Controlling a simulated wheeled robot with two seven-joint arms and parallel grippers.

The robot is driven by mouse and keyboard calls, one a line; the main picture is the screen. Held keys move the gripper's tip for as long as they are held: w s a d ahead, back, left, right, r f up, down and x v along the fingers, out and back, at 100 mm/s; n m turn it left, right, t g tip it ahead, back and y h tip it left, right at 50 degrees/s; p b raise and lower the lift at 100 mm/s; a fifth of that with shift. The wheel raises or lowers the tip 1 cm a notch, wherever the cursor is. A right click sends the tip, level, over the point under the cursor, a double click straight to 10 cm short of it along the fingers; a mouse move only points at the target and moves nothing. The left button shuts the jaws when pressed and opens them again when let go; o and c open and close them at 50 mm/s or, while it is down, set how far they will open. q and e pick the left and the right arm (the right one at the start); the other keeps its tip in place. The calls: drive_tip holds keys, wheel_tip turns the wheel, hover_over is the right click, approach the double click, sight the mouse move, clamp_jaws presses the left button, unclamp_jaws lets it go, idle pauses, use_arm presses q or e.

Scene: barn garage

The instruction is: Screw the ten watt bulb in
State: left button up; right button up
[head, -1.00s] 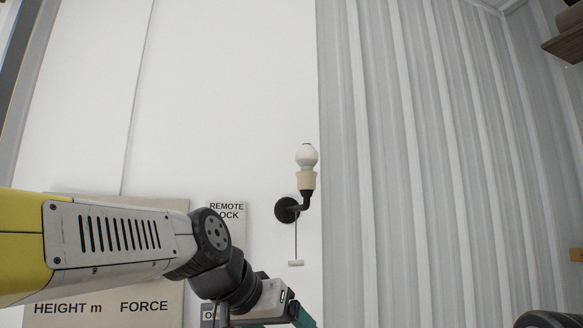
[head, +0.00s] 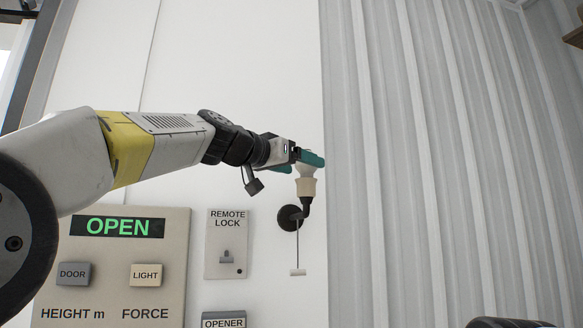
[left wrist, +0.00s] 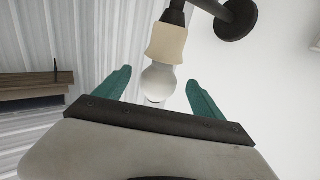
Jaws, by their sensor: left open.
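A white bulb (head: 306,170) sits upright in a cream socket (head: 306,187) on a black wall arm (head: 291,216). My left gripper (head: 314,159) is open, its teal fingers at the height of the bulb and partly hiding it. In the left wrist view the bulb (left wrist: 158,84) shows between the two spread fingers, with clear gaps on both sides, its base in the socket (left wrist: 166,43). Whether the bulb is fully seated, and its wattage, cannot be told. My right gripper is not in view.
A pull cord (head: 298,271) hangs below the lamp. A control panel (head: 112,255) reading OPEN, a remote lock plate (head: 226,244) and an opener box (head: 223,318) are on the white wall. Corrugated wall (head: 440,150) lies to the right. A wooden shelf (left wrist: 32,85) shows in the left wrist view.

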sight(307, 169)
use_arm(q)
drive_tip(key=shift+x, duration=1.65)
drive_tip(key=c, duration=1.1)
drive_tip(key=shift+o, duration=0.2)
drive_tip(key=m+g+h, duration=0.2)
drive_tip(key=h, duration=0.1)
drive_tip(key=shift+w+a+f+m+g, duration=0.1)
drive_tip(key=shift+w+f+m+g, duration=0.1)
drive_tip(key=shift+m+g, duration=0.15)
drive_tip(key=m+g+h, duration=0.2)
drive_tip(key=g, duration=0.2)
drive_tip(key=shift+m, duration=0.35)
drive_tip(key=shift+s+m+g+h, duration=0.15)
drive_tip(key=shift+m+g+h, duration=0.15)
drive_tip(key=shift+g+h, duration=0.1)
drive_tip(key=o, duration=0.9)
drive_tip(key=shift+o, duration=0.3)
